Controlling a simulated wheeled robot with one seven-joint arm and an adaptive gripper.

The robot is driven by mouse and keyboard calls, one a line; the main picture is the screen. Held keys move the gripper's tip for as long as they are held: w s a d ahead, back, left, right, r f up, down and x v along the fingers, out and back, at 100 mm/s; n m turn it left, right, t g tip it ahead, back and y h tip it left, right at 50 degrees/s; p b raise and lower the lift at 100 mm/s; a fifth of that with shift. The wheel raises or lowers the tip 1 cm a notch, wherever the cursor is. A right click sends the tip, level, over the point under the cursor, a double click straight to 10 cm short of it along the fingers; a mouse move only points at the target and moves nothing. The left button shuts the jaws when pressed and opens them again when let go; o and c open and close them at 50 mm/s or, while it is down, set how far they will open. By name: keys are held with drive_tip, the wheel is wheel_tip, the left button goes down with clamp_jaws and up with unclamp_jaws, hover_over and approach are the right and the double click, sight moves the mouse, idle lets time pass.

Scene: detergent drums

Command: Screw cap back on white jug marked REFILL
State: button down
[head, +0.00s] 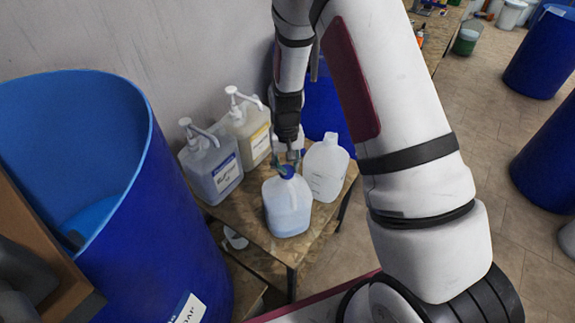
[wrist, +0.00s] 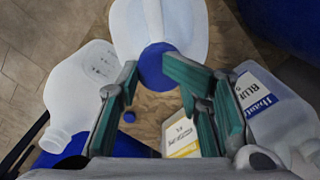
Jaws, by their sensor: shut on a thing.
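My gripper (head: 288,163) points down over the front jug (head: 287,210), a translucent jug with pale bluish contents. Its teal fingers (wrist: 157,72) are shut on a blue cap (wrist: 158,66), which also shows at the jug's mouth in the head view (head: 288,172). I cannot tell whether the cap is seated on the neck. The same jug is at the top of the wrist view (wrist: 185,25). A whiter jug with an uncapped neck (head: 326,170) stands just behind right; in the wrist view (wrist: 85,88) it carries small, unreadable print. No REFILL mark is legible.
Two pump bottles, one grey-blue (head: 212,170) and one cream (head: 250,132), stand behind left. A large blue drum (head: 165,215) crowds the left; another (head: 325,105) stands behind.

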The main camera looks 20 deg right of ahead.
drive_tip(key=shift+s+a+f, duration=0.1)
drive_tip(key=shift+s+f, duration=0.05)
drive_tip(key=m, duration=0.5)
drive_tip(key=shift+m, duration=0.4)
drive_tip(key=c, duration=1.3)
unclamp_jaws()
drive_tip(key=shift+o, duration=0.7)
